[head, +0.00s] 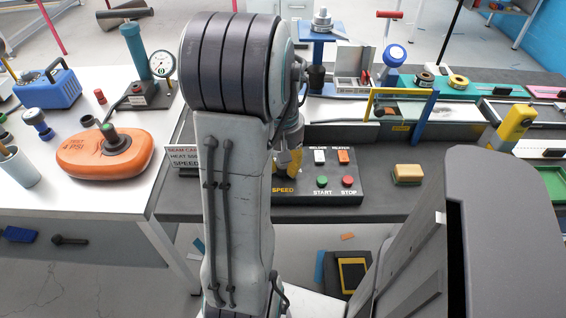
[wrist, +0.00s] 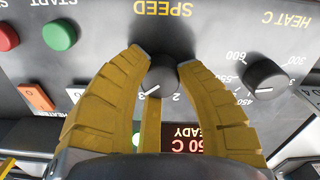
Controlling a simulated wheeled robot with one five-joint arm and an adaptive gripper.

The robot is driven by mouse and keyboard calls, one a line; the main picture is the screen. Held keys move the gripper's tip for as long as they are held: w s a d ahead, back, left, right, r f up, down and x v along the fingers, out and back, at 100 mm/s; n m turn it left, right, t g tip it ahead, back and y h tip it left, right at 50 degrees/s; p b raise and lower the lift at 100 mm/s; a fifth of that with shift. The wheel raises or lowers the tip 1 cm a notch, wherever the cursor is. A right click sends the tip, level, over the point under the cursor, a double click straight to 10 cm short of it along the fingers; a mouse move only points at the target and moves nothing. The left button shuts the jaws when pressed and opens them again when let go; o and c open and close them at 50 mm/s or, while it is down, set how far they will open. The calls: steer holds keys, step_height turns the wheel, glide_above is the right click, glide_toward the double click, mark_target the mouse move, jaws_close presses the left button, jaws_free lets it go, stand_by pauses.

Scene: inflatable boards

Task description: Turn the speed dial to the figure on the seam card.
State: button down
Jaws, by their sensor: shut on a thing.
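The speed dial (wrist: 163,74) is a black knob under the word SPEED, upside down in the wrist view. My gripper (wrist: 163,62) is shut on it, one yellow fingertip on each side. A white pointer mark shows at the knob's lower left, near a partly covered figure that looks like 3; a 2 stands to its right. Other scale figures are hidden by the fingers. In the head view my gripper (head: 290,160) covers the dial. The seam card (head: 183,158) stands left of my arm, reading HEAT and SPEED; my arm hides its speed figure.
The heat dial (wrist: 266,79) sits close to the right finger in the wrist view. Green START (wrist: 59,33) and red STOP (wrist: 5,38) buttons are at left. A red-lit display (wrist: 188,143) is partly covered.

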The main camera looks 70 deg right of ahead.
steer(key=c, duration=2)
jaws_free()
steer(key=m, duration=0.4)
steer(key=shift+a+f, duration=0.1)
steer(key=shift+f, duration=0.05)
steer(key=shift+m, duration=2.1)
steer(key=o, duration=1.2)
steer(key=shift+r, duration=0.2)
step_height(320, 180, up, 12)
steer(key=shift+f, duration=0.15)
